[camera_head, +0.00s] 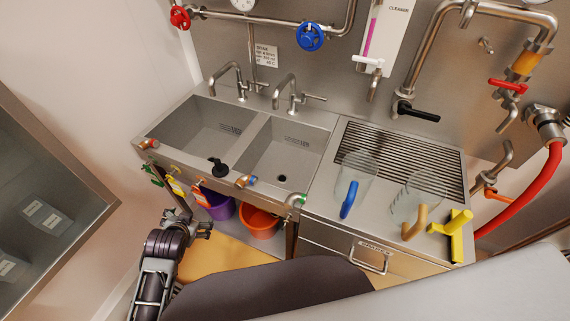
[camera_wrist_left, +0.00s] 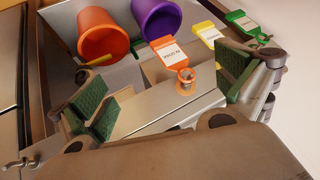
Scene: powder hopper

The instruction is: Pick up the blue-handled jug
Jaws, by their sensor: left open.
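The blue-handled jug (camera_head: 355,178) is clear and stands upright on the ribbed drainboard, right of the sinks in the head view. Its blue handle (camera_head: 349,199) faces the front edge. A second clear jug (camera_head: 412,205) with a tan handle stands to its right. My left gripper (camera_head: 200,222) is low in front of the sink unit, left of and well below the jug. In the left wrist view its green-padded fingers (camera_wrist_left: 165,105) are spread apart with nothing held between them. The jug is not in the wrist view. My right gripper is not seen.
A yellow tool (camera_head: 455,232) stands right of the jugs. Two sinks (camera_head: 285,155) with taps lie left of the drainboard (camera_head: 392,150). Orange (camera_head: 258,224) and purple (camera_head: 217,205) buckets sit below. A black lever (camera_head: 415,112) juts from the wall behind the jugs.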

